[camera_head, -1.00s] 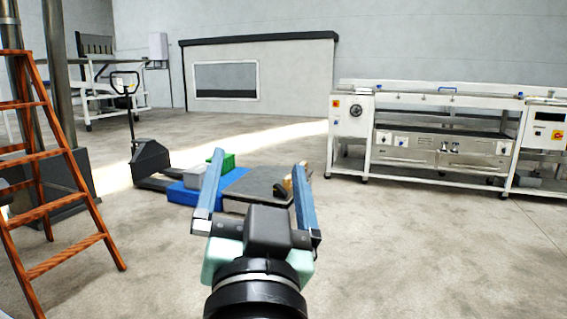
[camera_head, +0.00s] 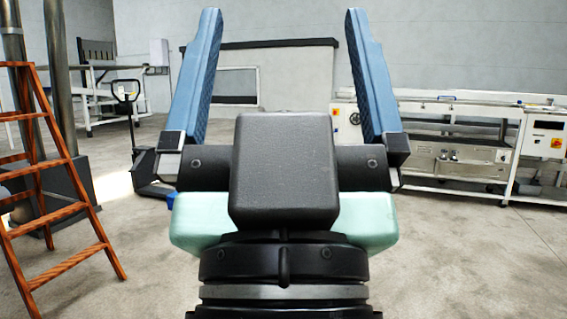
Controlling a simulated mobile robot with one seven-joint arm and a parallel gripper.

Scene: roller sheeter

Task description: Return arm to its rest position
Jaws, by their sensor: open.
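My gripper (camera_head: 283,62) fills the middle of the head view, close to the camera. Its two blue fingers point up and stand wide apart. It is open, with nothing between the fingers. Its dark body and pale green housing cover the floor area behind it. Only a small blue bit (camera_head: 171,198) of the low load on the floor shows left of the gripper.
An orange ladder (camera_head: 62,170) stands at the left beside grey posts. A pallet jack (camera_head: 146,165) stands behind the gripper's left side. The white roller machine (camera_head: 450,140) stands at the right. The floor at front right (camera_head: 460,260) is clear.

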